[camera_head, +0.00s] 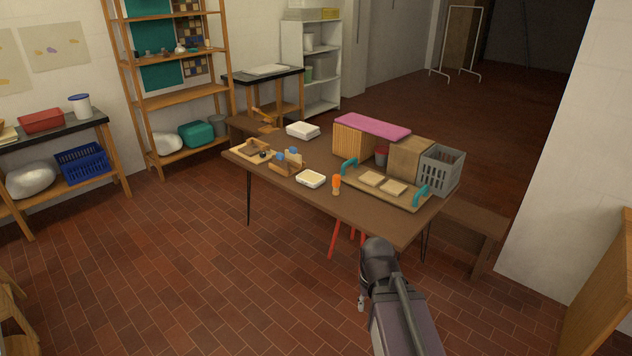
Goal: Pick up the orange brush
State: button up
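The orange brush (336,184) stands upright near the front edge of the brown table (400,229), with its orange part on top and a tan part below. It is between a small white dish and a wooden tray. My arm rises from the bottom right, in front of the table, with its dark joint below the table's near corner. A small pale part shows beside that joint, but I cannot make out the fingers or their opening. The arm is clearly apart from the brush.
Around the brush are a white dish (311,179), a tray with teal handles (376,195), a grey crate (440,170) and wooden boxes (354,142). A bench (473,235) stands right of the table. Tiled floor (200,260) is open at the front left.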

aim_at(337, 178)
jog(key=k, duration=0.65)
jog(key=u, duration=0.45)
jog(key=i, duration=1.9)
jog(key=z, duration=0.45)
jog(key=i, duration=0.4)
jog(key=z, duration=0.3)
